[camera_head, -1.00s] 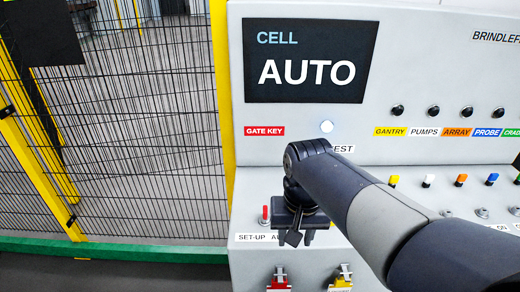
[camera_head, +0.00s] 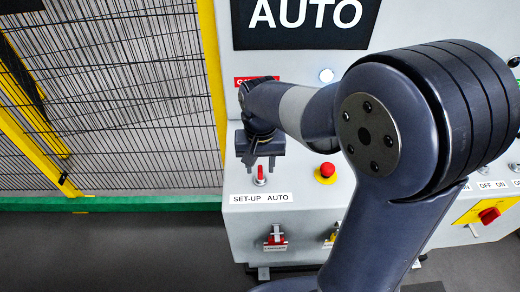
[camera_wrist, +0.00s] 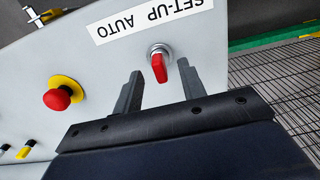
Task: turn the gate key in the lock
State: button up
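A red-handled switch (camera_head: 260,176) stands on the grey panel ledge, above a "SET-UP AUTO" label (camera_head: 262,198). It also shows in the wrist view as a red handle on a round metal base (camera_wrist: 159,66). My gripper (camera_head: 261,166) points down just above it, fingers apart and empty. In the wrist view, the handle lies beyond and between the fingertips (camera_wrist: 161,80); I see no contact. A red "GATE KEY" label (camera_head: 240,81) on the upright panel is mostly hidden by my arm. Any lock or key below that label is hidden.
A red mushroom button on a yellow base (camera_head: 325,172) stands to the right on the ledge. A red-handled fitting (camera_head: 275,238) is on the front face below. A yellow post (camera_head: 212,75) and mesh fence (camera_head: 120,110) border the left.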

jog(key=shift+f, duration=1)
grip_shut()
